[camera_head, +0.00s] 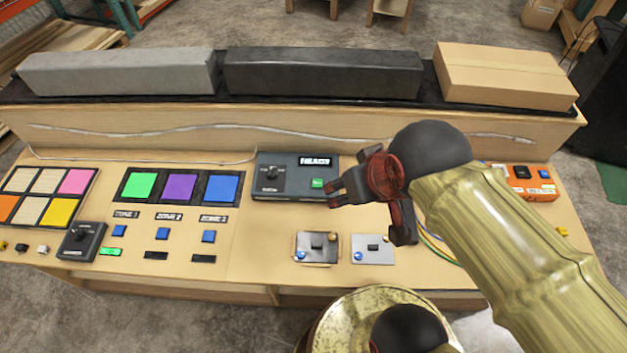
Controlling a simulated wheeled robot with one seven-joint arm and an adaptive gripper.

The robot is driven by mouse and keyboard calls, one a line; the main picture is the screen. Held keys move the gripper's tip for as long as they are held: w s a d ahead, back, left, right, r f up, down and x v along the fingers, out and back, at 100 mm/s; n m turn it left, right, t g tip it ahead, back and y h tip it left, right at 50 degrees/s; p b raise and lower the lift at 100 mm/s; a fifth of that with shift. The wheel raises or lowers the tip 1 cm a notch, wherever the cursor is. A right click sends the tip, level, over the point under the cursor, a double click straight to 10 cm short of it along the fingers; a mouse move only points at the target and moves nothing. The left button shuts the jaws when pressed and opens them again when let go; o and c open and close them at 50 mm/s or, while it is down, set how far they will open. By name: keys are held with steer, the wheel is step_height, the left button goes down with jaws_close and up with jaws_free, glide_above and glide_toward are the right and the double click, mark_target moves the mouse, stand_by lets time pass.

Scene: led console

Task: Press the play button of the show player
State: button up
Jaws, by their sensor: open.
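A dark grey box (291,185), which looks like the show player, sits at the middle of the console, against the raised back. It has a black knob (271,172) on its left, a black label (315,161) with blurred white letters, and a small green button (317,183) below the label. My gripper (366,218) is open and empty, just right of the box. Its left finger overlaps the box's right edge in the picture, close to the green button. I cannot tell whether it touches the box. The button face is visible.
Two small switch plates (373,249) lie in front of the player. An orange box (528,181) is at right. A carton (507,75) and two long blocks top the back ledge.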

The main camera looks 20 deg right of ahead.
steer(key=shift+c, duration=1.3)
